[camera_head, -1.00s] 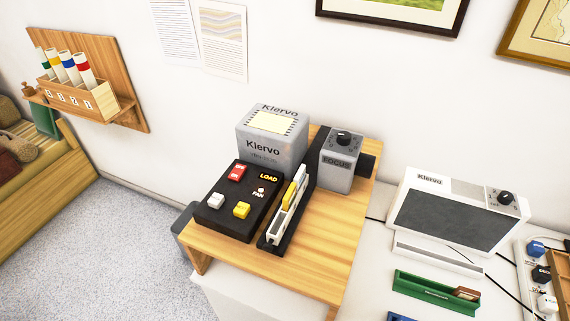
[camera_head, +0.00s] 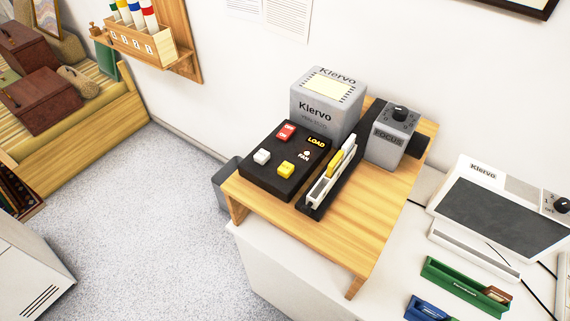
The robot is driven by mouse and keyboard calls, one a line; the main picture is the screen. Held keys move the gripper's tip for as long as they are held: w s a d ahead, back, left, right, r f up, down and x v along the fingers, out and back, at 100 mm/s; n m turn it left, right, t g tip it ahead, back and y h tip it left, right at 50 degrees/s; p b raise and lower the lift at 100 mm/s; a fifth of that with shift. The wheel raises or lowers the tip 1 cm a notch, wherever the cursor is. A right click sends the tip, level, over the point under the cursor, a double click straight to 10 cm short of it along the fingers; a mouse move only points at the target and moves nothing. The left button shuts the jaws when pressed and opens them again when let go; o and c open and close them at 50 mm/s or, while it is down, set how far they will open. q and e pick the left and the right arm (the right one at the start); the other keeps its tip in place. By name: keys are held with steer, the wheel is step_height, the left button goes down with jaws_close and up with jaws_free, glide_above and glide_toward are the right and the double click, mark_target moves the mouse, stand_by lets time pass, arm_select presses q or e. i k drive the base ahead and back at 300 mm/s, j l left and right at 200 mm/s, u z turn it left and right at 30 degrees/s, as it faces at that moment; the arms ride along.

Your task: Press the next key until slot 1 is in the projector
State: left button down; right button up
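The grey projector (camera_head: 318,112), marked Kiervo, stands on a wooden stand in the head view. Its black control panel (camera_head: 270,180) carries a red key (camera_head: 286,132), a white key (camera_head: 262,156) and a yellow key (camera_head: 286,169). LOAD and FAN labels are readable; the white and yellow keys' labels are too small to read. A white slide tray (camera_head: 322,187) with a yellow slide (camera_head: 336,162) lies in the black track beside the panel. Which slot is in the projector cannot be told. Neither gripper is in view.
The wooden stand (camera_head: 355,232) sits on a white table. The grey focus unit (camera_head: 388,143) stands behind the tray. A light viewer (camera_head: 500,215), green tray (camera_head: 465,285) and blue tray (camera_head: 428,308) are at right. Speckled floor (camera_head: 165,220) is open at left.

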mark_target(286, 169)
steer(key=k+j, duration=0.1)
steer(key=j, duration=0.6)
steer(key=j+z, duration=0.1)
steer(key=j, duration=0.55)
steer(key=k+j, duration=0.15)
steer(key=j, duration=0.55)
